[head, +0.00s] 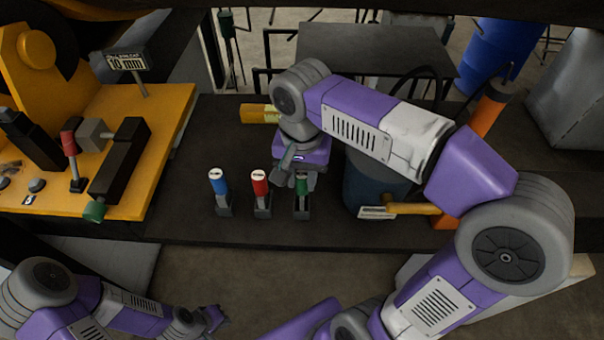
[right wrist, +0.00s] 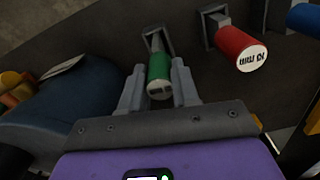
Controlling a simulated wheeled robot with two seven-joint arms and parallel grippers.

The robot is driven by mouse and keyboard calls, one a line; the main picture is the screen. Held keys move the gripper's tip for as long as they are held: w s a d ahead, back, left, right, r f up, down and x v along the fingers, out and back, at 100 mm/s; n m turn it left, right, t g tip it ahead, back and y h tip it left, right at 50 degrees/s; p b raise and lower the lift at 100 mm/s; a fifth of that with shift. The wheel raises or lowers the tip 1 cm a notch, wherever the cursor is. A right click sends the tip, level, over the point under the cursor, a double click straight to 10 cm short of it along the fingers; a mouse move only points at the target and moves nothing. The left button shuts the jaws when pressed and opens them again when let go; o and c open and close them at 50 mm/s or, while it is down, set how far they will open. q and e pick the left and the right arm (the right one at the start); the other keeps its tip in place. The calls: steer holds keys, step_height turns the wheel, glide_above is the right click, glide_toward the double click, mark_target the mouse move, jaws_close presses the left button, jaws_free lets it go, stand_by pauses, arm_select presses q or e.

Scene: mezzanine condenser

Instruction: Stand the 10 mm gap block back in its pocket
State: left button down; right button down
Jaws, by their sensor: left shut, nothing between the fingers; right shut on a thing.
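My right gripper (head: 302,180) is shut on the green-handled gap block (head: 302,188), gripping the sides of its handle. In the right wrist view the green handle (right wrist: 159,72) sits between both fingers, and its grey lower end meets the dark pocket (right wrist: 157,42). I cannot tell how deep it sits; its cap label is not readable. In the head view that pocket (head: 302,210) is the rightmost of three. The red block (head: 260,185) and the blue block (head: 217,185) stand upright in the other two pockets. My left gripper (head: 214,317) is shut and empty, low in front of the bench.
At left is a yellow machine (head: 165,110) with a "10 mm" sign (head: 127,62) and a red-handled part. A dark blue drum-shaped thing (head: 365,180) with a wooden-handled tool (head: 410,208) stands right of the pockets. The bench (head: 180,215) is clear left of the blue block.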

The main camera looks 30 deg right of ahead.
steer(key=shift+f, duration=0.25)
steer(key=c, duration=0.8)
jaws_free()
steer(key=shift+o, duration=0.2)
step_height(320, 180, up, 8)
steer(key=shift+f+p, duration=0.2)
steer(key=shift+p, duration=0.35)
